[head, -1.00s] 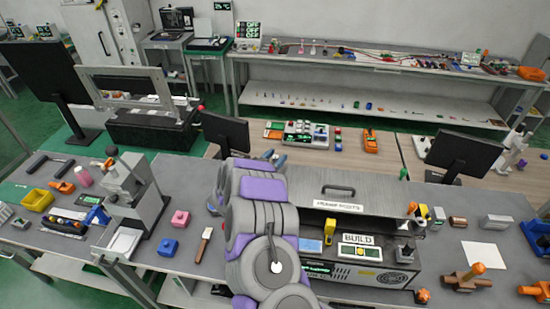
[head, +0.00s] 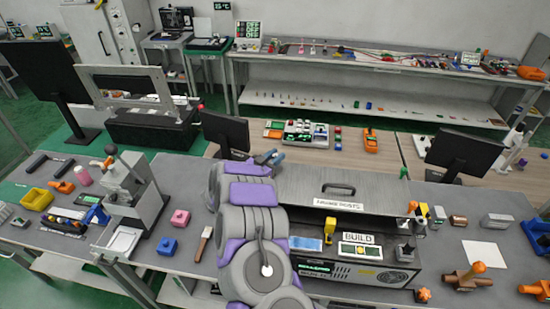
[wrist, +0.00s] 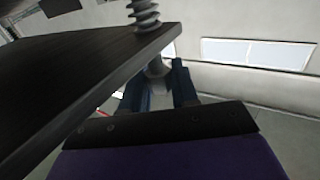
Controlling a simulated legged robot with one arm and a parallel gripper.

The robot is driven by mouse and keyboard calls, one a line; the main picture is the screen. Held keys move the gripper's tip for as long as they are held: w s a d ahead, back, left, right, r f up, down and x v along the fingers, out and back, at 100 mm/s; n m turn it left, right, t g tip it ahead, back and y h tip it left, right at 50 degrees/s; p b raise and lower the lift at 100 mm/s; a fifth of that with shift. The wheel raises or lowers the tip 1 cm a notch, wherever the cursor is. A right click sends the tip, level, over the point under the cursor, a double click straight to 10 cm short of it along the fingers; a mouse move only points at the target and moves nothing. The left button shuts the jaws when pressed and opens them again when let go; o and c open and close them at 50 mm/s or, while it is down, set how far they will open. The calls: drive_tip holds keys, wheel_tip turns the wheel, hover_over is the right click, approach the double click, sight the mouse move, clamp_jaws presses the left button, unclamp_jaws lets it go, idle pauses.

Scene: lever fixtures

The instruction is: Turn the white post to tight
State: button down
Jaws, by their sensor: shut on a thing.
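A pale grey, ribbed post, apparently the white post, shows in the wrist view (wrist: 145,12). It comes up past the edge of a dark slab, and its lower part stands between my fingers. My gripper (wrist: 160,85) has dark blue fingers on either side of this lower part and is shut on it. In the head view my gripper (head: 268,157) is small, beyond my arm, at the back of the workbench near a black monitor. I cannot make out the post there, nor which way it is turned.
A black monitor (head: 226,132) stands just left of my gripper. A grey press fixture (head: 135,190) stands left of my arm.

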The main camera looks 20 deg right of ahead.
drive_tip(key=c, duration=0.9)
unclamp_jaws()
drive_tip(key=shift+w+a, duration=0.1)
drive_tip(key=shift+c, duration=0.2)
drive_tip(key=shift+a, duration=0.1)
drive_tip(key=b+v, duration=0.1)
drive_tip(key=v, duration=1.6)
drive_tip(key=shift+a, duration=0.15)
